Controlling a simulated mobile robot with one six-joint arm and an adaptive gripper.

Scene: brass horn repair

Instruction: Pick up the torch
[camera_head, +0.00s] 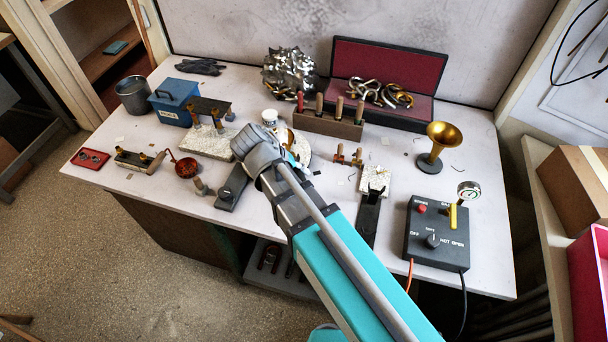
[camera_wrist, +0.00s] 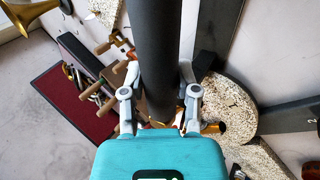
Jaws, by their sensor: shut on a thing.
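In the wrist view, my gripper (camera_wrist: 159,82) has its two grey fingers closed on either side of a thick dark cylinder, which I take to be the torch (camera_wrist: 155,40). The cylinder runs from the top edge of the picture down between the fingers toward the teal gripper body. In the head view, my own arm hides most of the gripper and the held thing.
On the bench, a handle rack (camera_head: 329,125), a red-lined case (camera_head: 386,59), a brass horn bell (camera_head: 437,142) and a control box (camera_head: 437,238) stand right of my arm. A blue box (camera_head: 174,101) and grey pot (camera_head: 132,94) stand left. Small parts crowd the middle.

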